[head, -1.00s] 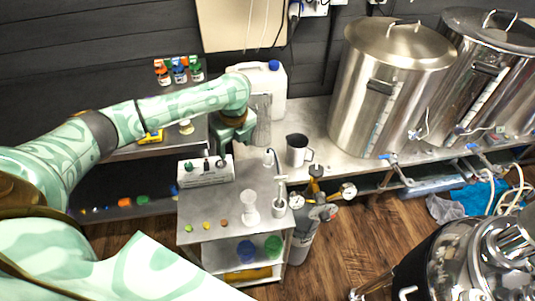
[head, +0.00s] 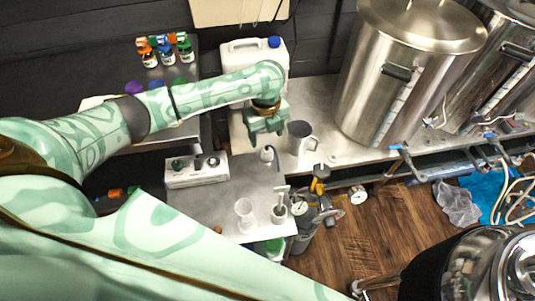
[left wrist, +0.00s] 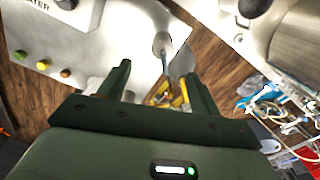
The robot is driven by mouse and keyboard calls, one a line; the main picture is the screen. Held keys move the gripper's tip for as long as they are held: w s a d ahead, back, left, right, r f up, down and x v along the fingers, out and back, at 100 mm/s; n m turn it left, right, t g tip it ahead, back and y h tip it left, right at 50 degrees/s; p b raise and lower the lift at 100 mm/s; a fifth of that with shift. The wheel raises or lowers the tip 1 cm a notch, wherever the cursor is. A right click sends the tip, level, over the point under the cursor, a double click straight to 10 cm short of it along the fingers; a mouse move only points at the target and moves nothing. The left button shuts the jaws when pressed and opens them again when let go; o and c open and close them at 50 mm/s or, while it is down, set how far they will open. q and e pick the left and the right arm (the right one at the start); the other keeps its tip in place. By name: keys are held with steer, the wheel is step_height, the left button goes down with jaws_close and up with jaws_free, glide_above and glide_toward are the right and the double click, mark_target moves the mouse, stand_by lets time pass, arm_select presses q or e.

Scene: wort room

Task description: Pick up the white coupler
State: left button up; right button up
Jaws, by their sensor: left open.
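My left gripper (head: 266,140) is over the back right part of the steel cart, its jaws apart and empty. In the left wrist view its two dark green fingers (left wrist: 155,82) are spread. A small whitish piece (head: 267,155) stands just below the gripper; it may be the white coupler, but I cannot tell for sure. My right gripper is not in view.
The cart top (head: 215,205) holds a control box (head: 196,170), a clear cylinder (head: 244,212) and a steel cup (head: 279,213). A steel mug (head: 300,136), a white jug (head: 255,53) and a large kettle (head: 400,80) stand behind. A gauge (head: 358,195) is right of the cart.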

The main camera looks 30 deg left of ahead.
mark_target(267, 149)
arm_select(q)
step_height(267, 149, down, 4)
steer(key=shift+w+a+r+b, duration=0.15)
steer(key=shift+r+b, duration=0.1)
steer(key=shift+b, duration=0.2)
steer(key=shift+f, duration=0.4)
step_height(267, 149, down, 5)
steer(key=b, duration=0.2)
steer(key=shift+w+r+b, duration=0.1)
steer(key=shift+b, duration=0.25)
steer(key=shift+c, duration=0.6)
steer(key=c, duration=0.9)
